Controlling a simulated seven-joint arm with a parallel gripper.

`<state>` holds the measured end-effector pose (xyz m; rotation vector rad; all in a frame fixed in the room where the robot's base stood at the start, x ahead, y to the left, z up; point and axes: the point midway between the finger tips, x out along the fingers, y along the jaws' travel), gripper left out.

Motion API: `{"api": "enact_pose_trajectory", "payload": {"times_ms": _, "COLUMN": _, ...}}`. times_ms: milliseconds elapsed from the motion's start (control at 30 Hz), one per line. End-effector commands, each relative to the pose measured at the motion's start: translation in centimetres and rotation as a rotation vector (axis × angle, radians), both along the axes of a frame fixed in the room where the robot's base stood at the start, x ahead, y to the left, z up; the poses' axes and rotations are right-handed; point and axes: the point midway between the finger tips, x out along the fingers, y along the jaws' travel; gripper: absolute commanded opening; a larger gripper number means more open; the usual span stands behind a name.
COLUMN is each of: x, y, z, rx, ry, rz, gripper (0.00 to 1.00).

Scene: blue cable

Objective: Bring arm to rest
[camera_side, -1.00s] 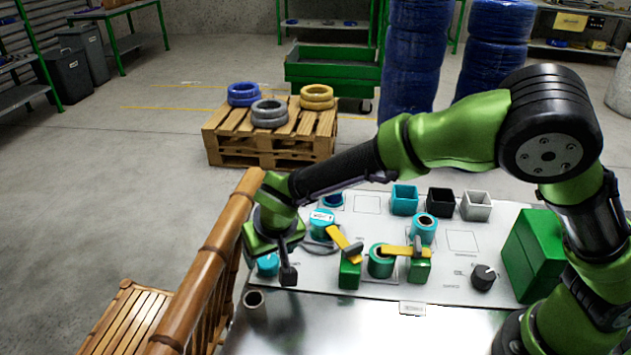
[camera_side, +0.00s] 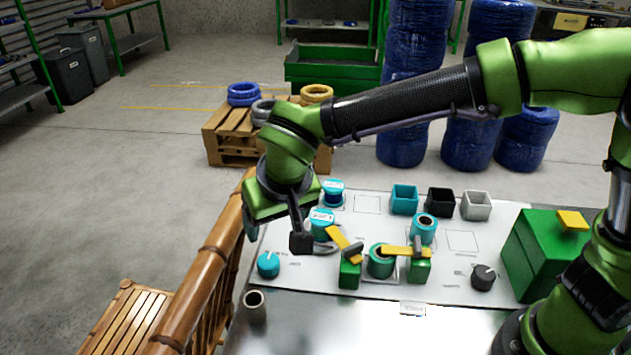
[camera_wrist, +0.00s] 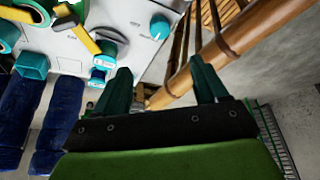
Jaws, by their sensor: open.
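My gripper (camera_side: 301,240) hangs above the left part of the white work board (camera_side: 340,271) in the side view. In the wrist view my gripper (camera_wrist: 164,87) shows two dark fingers spread wide with nothing between them. Teal-and-white spools (camera_side: 322,219) stand on the board just behind and right of the gripper. A teal knob (camera_side: 268,264) is on the board at the left and also shows in the wrist view (camera_wrist: 159,27). A teal spool (camera_side: 381,262) sits between two green blocks with yellow levers (camera_side: 405,251).
Teal, black and white open boxes (camera_side: 404,200) line the board's back edge. A green box (camera_side: 541,252) stands at the right. A bamboo railing (camera_side: 219,262) runs along the left, close to my gripper. A pallet with cable coils (camera_side: 232,135) stands behind on the floor.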

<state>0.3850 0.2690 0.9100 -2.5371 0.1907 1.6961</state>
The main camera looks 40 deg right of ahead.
Motion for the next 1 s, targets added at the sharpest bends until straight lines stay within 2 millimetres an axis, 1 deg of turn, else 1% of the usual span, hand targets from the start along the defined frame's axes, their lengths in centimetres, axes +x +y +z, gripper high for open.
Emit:
{"api": "enact_pose_trajectory", "payload": {"times_ms": 133, "x": -0.1, "y": 0.1, "z": -0.2, "rx": -0.014, "ry": 0.006, "rz": 0.046, "gripper": 0.72}}
{"api": "enact_pose_trajectory", "payload": {"times_ms": 167, "x": -0.5, "y": 0.0, "z": -0.7, "rx": -0.022, "ry": 0.021, "rz": 0.065, "gripper": 0.72}}
{"api": "enact_pose_trajectory", "payload": {"times_ms": 200, "x": -1.4, "y": 0.0, "z": -1.4, "rx": -0.027, "ry": 0.051, "rz": 0.104, "gripper": 0.72}}
{"api": "enact_pose_trajectory", "payload": {"times_ms": 267, "x": -2.7, "y": -0.9, "z": -1.5, "rx": -0.005, "ry": 0.087, "rz": 0.144, "gripper": 0.72}}
{"api": "enact_pose_trajectory", "payload": {"times_ms": 367, "x": -4.2, "y": -3.4, "z": -0.9, "rx": 0.055, "ry": 0.130, "rz": 0.174, "gripper": 0.72}}
{"api": "enact_pose_trajectory", "payload": {"times_ms": 567, "x": -7.5, "y": -9.7, "z": 1.6, "rx": 0.206, "ry": 0.136, "rz": 0.178, "gripper": 0.72}}
{"api": "enact_pose_trajectory", "payload": {"times_ms": 600, "x": -8.3, "y": -11.1, "z": 2.1, "rx": 0.234, "ry": 0.120, "rz": 0.172, "gripper": 0.72}}
{"api": "enact_pose_trajectory", "payload": {"times_ms": 700, "x": -10.5, "y": -14.4, "z": 3.4, "rx": 0.294, "ry": 0.062, "rz": 0.143, "gripper": 0.72}}
{"api": "enact_pose_trajectory", "payload": {"times_ms": 800, "x": -12.5, "y": -17.3, "z": 4.3, "rx": 0.327, "ry": -0.017, "rz": 0.095, "gripper": 0.72}}
{"api": "enact_pose_trajectory", "payload": {"times_ms": 900, "x": -14.1, "y": -19.8, "z": 4.8, "rx": 0.337, "ry": -0.098, "rz": 0.025, "gripper": 0.72}}
{"api": "enact_pose_trajectory", "payload": {"times_ms": 1000, "x": -14.9, "y": -21.6, "z": 5.4, "rx": 0.334, "ry": -0.166, "rz": -0.051, "gripper": 0.72}}
